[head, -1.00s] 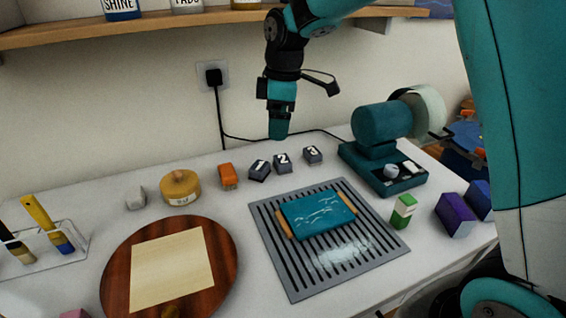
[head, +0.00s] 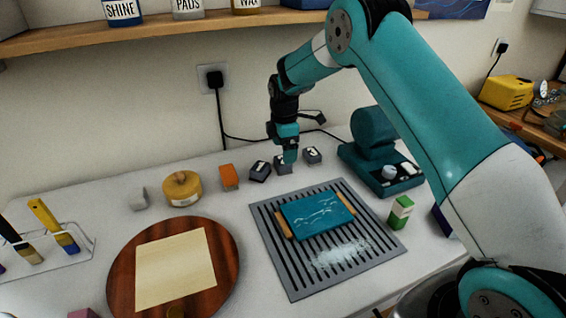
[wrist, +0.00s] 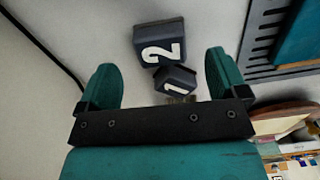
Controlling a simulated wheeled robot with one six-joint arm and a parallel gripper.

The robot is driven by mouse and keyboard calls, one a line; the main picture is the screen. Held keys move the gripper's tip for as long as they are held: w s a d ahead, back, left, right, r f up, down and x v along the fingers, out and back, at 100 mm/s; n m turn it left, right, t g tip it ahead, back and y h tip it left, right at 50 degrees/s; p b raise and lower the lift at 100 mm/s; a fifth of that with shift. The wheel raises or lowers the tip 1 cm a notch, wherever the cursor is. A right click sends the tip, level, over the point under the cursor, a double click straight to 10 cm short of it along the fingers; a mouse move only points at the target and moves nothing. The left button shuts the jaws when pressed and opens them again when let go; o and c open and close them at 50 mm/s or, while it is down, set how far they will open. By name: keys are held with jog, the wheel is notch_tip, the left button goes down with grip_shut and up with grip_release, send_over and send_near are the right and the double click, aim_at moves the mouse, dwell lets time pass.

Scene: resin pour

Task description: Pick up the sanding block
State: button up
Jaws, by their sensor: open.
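Three dark grey blocks with white numbers stand on the white worktop: block 1 (head: 260,172), block 2 (head: 280,168) and block 3 (head: 313,155). An orange block (head: 229,177) stands to their left. I cannot tell for sure which block is the sanding block. My gripper (head: 290,157) is over the numbered blocks and partly hides block 2. In the wrist view my gripper (wrist: 163,70) is open and empty, its fingers wide apart. Block 2 (wrist: 160,40) and block 1 (wrist: 175,79) show in the space between the fingers, below them. Block 3 is not seen there.
A slotted grey mat (head: 290,278) bears a teal tray with wooden handles (head: 318,214). A teal machine (head: 376,150) stands right of the blocks, with a black cable (head: 245,139) behind them.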

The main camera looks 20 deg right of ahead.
jog(key=shift+a+f+p, duration=0.15)
jog(key=shift+f+p, duration=0.2)
jog(key=shift+f, duration=0.8)
jog(key=shift+a+f+p, duration=0.1)
jog(key=shift+f+p, duration=0.25)
jog(key=shift+f, duration=0.8)
jog(key=shift+c, duration=0.2)
jog(key=c, duration=1)
notch_tip(320, 180, up, 10)
jog(key=shift+b, duration=1.15)
jog(key=shift+o, duration=0.6)
jog(key=shift+d, duration=0.1)
